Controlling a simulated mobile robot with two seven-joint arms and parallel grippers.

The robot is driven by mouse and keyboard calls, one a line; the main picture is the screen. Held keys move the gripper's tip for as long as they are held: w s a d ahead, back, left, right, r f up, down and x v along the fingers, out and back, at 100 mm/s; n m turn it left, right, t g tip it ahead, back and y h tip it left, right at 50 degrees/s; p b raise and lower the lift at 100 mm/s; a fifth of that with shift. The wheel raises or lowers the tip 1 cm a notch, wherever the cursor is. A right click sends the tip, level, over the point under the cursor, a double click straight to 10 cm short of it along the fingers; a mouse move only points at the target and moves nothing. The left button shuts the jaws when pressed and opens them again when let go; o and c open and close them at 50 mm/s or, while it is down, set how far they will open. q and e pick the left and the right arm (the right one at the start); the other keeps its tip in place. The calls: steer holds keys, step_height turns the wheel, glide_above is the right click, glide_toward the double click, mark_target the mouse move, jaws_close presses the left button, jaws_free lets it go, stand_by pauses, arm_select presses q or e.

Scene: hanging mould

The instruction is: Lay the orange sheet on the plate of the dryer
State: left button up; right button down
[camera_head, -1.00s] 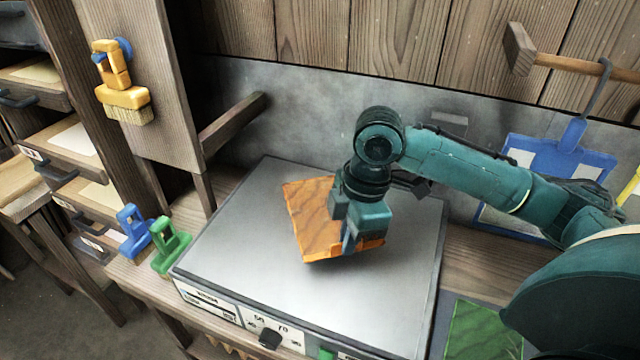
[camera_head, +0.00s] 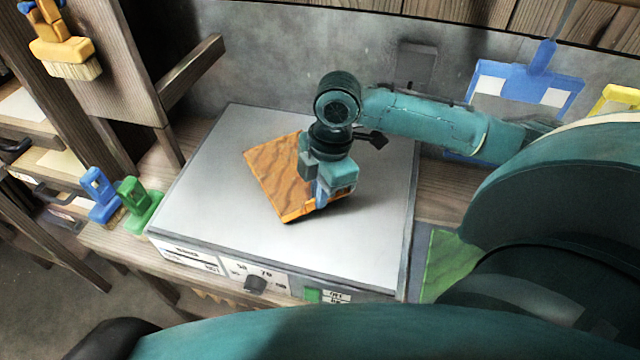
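The orange sheet (camera_head: 275,174) has a wavy, grain-like pattern and is over the middle of the dryer's grey metal plate (camera_head: 220,212). My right gripper (camera_head: 322,192) comes from above at the sheet's right part and appears shut on it, hiding that part. A dark shadow shows under the sheet's front edge, so that edge looks slightly raised; whether the rest touches the plate cannot be told. My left gripper is not in view.
The dryer's front has a dark knob (camera_head: 255,284) and a green button (camera_head: 313,296). A green sheet (camera_head: 445,262) lies to the right. The plate around the orange sheet is clear.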

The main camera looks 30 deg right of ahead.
steer(key=shift+f, duration=0.2)
steer(key=shift+f, duration=0.1)
stand_by(0.4)
steer(key=c, duration=1.6)
jaws_free()
steer(key=shift+o, duration=0.2)
step_height(320, 180, up, 13)
steer(key=d, duration=0.2)
steer(key=shift+s, duration=0.1)
